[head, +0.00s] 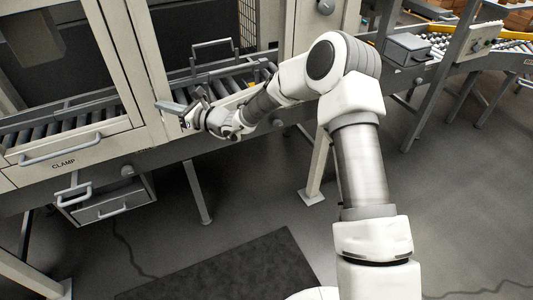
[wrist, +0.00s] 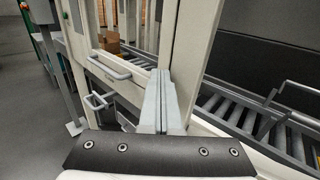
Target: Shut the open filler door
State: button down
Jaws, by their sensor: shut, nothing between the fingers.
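My gripper (head: 170,106) is shut and empty, at the front of the machine beside an upright of the pale frame. Its two fingers (wrist: 160,74) lie together in the wrist view and overlap the foot of a pale post; contact cannot be told. A pale framed door (head: 66,148) with a window and grey bar handle stands left of the gripper, marked CLAMP. The same kind of framed panel with a handle (wrist: 110,68) shows left of the fingers in the wrist view. No filler label is readable, so I cannot tell which door is the filler door.
A roller conveyor (wrist: 240,112) runs through the bay behind the gripper. A grey bar handle (head: 218,44) stands above the rollers. A grey drawer (head: 112,208) hangs under the machine at left. A dark mat (head: 220,272) lies on the mostly clear floor.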

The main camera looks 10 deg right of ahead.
aim_at(165, 100)
jog(key=shift+m+t+h, duration=0.5)
jog(key=shift+m+t, duration=0.1)
jog(key=shift+t, duration=0.2)
jog(key=shift+w+a+b, duration=0.25)
jog(key=shift+w+a, duration=0.2)
jog(key=shift+w, duration=0.3)
jog(key=shift+w+a+b, duration=0.25)
jog(key=shift+w+a, duration=0.25)
jog(key=shift+w, duration=0.3)
jog(key=shift+w+a+b, duration=0.25)
jog(key=shift+w+a, duration=0.2)
jog(key=shift+w, duration=0.3)
jog(key=shift+s+d, duration=0.1)
jog(key=shift+d, duration=0.05)
